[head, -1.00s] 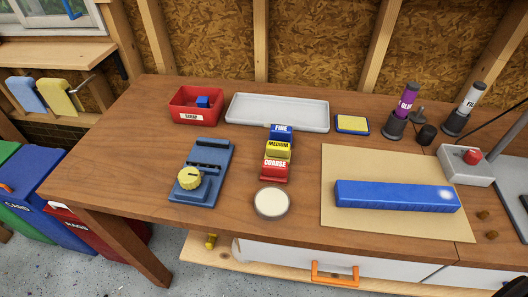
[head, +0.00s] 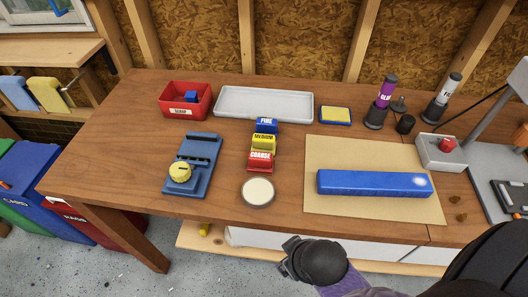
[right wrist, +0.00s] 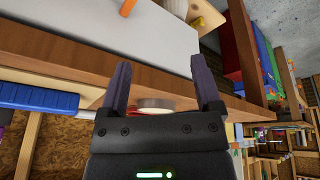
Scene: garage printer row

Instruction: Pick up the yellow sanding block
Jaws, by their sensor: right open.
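The yellow sanding block (head: 264,144), marked MEDIUM, sits on the workbench between the blue FINE block (head: 266,126) and the red COARSE block (head: 261,162), in a tight row. My right gripper (right wrist: 161,80) is open and empty in the right wrist view, its two dark fingers apart. In the head view my right arm reaches in at the bottom right, its dark end in front of the bench edge, well short of the block. I cannot make out the yellow block in the right wrist view. My left gripper is in neither view.
A round white-topped disc (head: 258,192) lies in front of the row. A pale tray (head: 264,116) lies behind.

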